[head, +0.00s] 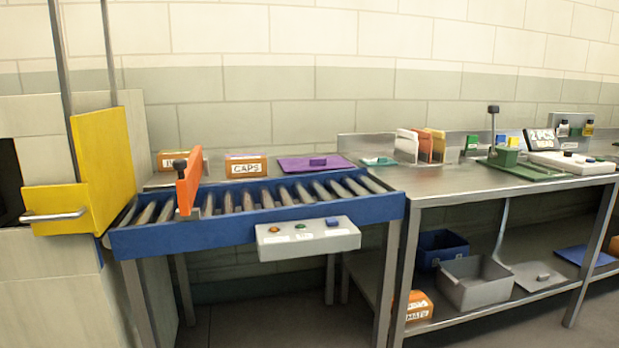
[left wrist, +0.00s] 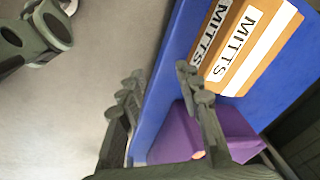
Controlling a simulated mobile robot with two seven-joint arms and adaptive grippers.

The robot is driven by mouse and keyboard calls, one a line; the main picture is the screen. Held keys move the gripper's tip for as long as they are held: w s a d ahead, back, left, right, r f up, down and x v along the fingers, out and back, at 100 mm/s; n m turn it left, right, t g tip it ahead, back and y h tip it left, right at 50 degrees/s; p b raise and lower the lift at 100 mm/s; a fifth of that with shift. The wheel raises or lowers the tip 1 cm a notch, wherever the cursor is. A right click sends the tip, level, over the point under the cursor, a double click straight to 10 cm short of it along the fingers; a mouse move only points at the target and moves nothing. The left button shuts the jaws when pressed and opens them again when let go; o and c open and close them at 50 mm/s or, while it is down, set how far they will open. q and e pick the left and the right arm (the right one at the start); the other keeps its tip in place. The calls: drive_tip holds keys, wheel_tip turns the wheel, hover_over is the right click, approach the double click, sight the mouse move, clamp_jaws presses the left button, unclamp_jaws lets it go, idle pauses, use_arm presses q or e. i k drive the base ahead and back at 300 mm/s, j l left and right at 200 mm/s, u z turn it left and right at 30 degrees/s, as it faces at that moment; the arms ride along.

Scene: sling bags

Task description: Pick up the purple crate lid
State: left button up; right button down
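The purple crate lid (head: 312,163) lies flat behind the roller conveyor in the head view, with a small purple raised handle on it. My left gripper (left wrist: 162,86) shows in the left wrist view, its fingers spread apart with nothing held between them. A purple box-like thing (left wrist: 178,136) is partly hidden behind one finger there; I cannot tell whether it is the crate belonging to the lid. Neither gripper shows in the head view, so the lid is apart from both. My right gripper is not seen.
The blue-framed conveyor (head: 255,230) with a grey button box (head: 308,238) stands in front of the lid. An orange gate (head: 188,182) rises over the rollers. The CAPS box (head: 246,164) sits left of the lid. The wrist view shows a MITTS box (left wrist: 250,42) on a blue surface.

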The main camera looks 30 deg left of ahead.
sight(300, 165)
drive_tip(key=k+j+u, duration=0.15)
drive_tip(key=k+u, duration=0.35)
drive_tip(key=l+u, duration=0.1)
drive_tip(key=u, duration=0.25)
drive_tip(key=i+l+u, duration=0.1)
drive_tip(key=u, duration=0.3)
drive_tip(key=l+u, duration=0.15)
drive_tip(key=u, duration=0.2)
drive_tip(key=i+l, duration=0.1)
drive_tip(key=l, duration=0.45)
drive_tip(key=i+l, duration=0.1)
drive_tip(key=l, duration=0.4)
drive_tip(key=i+l, duration=0.1)
drive_tip(key=l, duration=0.45)
drive_tip(key=i+l, duration=0.1)
drive_tip(key=l, duration=0.45)
